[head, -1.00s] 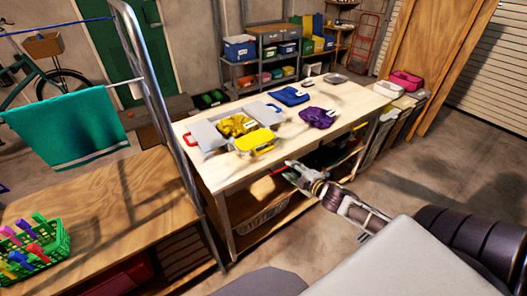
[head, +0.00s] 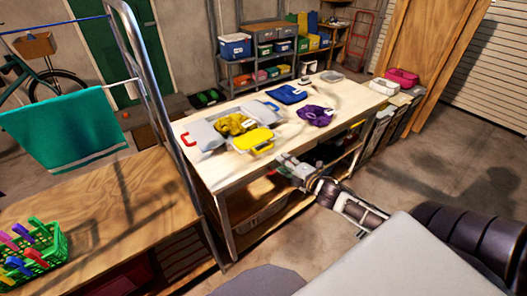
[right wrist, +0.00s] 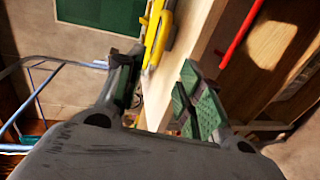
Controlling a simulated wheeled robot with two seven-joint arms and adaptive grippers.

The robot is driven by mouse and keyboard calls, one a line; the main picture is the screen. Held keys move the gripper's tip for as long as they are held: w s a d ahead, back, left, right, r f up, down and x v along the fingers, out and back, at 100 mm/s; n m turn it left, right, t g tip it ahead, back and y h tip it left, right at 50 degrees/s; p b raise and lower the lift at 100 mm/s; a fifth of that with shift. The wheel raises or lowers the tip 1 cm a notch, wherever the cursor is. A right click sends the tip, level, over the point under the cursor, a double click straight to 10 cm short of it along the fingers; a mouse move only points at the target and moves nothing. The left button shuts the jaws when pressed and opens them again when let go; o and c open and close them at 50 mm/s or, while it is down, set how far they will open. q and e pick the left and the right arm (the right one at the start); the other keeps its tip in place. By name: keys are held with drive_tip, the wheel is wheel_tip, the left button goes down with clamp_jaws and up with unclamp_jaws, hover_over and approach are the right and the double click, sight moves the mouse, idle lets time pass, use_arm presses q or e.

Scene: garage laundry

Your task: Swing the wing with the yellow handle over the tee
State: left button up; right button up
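A grey folding board (head: 206,134) lies on the wooden worktable, with a red handle (head: 189,139) at its left. A crumpled yellow tee (head: 231,124) lies on its middle. The wing with the yellow handle (head: 254,138) lies flat at the board's front, beside the tee. My right gripper (head: 284,161) is at the table's front edge, to the right of and below that wing, apart from it. In the right wrist view my right gripper (right wrist: 160,90) is open, with green pads; the yellow handle (right wrist: 157,35) shows ahead, beyond the fingertips. My left gripper is not in view.
A blue folded garment (head: 287,94) and a purple one (head: 315,116) lie farther right on the worktable (head: 345,103). A metal upright (head: 157,90) stands at its left. A green basket (head: 35,262) sits on the nearer wooden table. Floor at the right is open.

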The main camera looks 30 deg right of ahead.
sight(264, 149)
drive_tip(key=shift+w, duration=0.15)
drive_tip(key=shift+x, duration=6.7)
drive_tip(key=shift+a, duration=0.1)
drive_tip(key=shift+f, duration=0.1)
clamp_jaws()
